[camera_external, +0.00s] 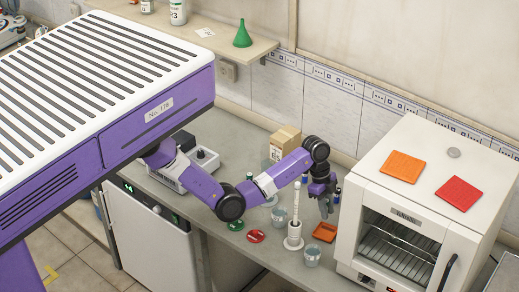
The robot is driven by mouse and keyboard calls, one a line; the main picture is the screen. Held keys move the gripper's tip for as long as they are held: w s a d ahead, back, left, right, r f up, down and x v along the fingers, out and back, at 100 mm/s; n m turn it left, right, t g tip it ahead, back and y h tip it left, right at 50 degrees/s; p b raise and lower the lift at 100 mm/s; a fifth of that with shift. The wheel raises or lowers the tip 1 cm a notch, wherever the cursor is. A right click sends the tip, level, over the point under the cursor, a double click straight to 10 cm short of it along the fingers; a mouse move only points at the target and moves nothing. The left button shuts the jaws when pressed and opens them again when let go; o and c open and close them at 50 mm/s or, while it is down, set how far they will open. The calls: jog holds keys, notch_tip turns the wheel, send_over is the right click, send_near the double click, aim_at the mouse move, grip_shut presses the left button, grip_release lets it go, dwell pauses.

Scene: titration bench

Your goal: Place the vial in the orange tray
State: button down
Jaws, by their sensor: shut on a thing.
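My gripper (326,207) points down over the bench, just above and behind the small orange tray (325,232). It is shut on the vial, which is hardly visible between the fingers at this size. The orange tray lies on the bench left of the white oven, with its inside showing no clear contents. The gripper and the tray look apart, though the exact height cannot be told.
A white stand with an upright rod (294,225) stands close left of the tray. The white oven (420,210) bounds the right, with orange (404,167) and red (460,194) squares on top.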

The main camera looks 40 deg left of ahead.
aim_at(328, 202)
notch_tip(328, 202, up, 6)
jog(key=shift+d+f+b, duration=0.1)
jog(key=shift+d+b, duration=0.05)
jog(key=shift+b, duration=0.2)
jog(key=s+d+r+p, duration=0.1)
jog(key=s+d+r, duration=0.1)
jog(key=d+r, duration=0.2)
jog(key=shift+d, duration=0.45)
jog(key=shift+s+d+r, duration=0.1)
jog(key=shift+d+r, duration=0.05)
jog(key=shift+d, duration=0.05)
